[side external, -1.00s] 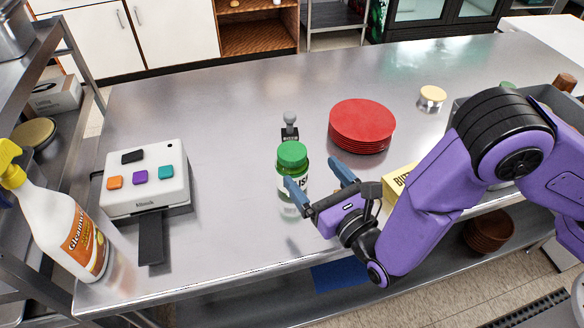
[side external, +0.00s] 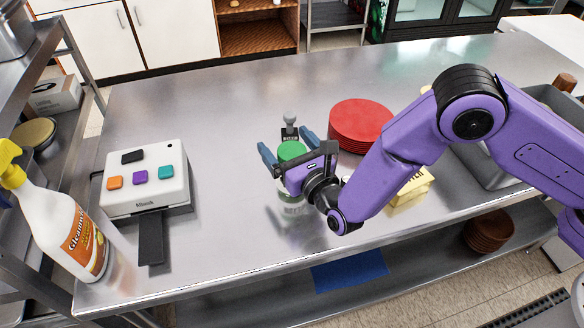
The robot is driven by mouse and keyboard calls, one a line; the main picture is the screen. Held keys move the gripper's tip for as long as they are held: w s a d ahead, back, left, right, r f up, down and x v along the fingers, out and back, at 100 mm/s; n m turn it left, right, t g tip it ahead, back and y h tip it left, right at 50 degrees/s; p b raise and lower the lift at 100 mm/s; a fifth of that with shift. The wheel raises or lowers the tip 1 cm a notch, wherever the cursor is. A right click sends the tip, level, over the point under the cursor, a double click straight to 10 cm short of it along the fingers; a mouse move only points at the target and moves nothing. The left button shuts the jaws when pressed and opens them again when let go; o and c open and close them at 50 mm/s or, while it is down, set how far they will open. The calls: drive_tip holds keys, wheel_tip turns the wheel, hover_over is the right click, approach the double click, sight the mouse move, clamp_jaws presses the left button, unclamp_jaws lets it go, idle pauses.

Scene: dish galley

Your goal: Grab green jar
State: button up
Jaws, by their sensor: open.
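The green jar, with a bright green lid (side external: 291,150), stands upright on the steel counter. Its body is mostly hidden behind my gripper. My gripper (side external: 287,142) is open, with one blue finger to the left of the lid and the other to its right and slightly behind. The lid shows between the fingers. I cannot tell whether either finger touches the jar.
A small grey-topped item (side external: 290,125) stands just behind the jar. A stack of red plates (side external: 360,122) is to the right, and a yellow box (side external: 412,190) lies under my arm. A white button box (side external: 145,180) and spray bottle (side external: 62,225) are left. The counter (side external: 225,215) is clear front left.

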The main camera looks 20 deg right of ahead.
clamp_jaws()
drive_tip(key=shift+r, duration=0.1)
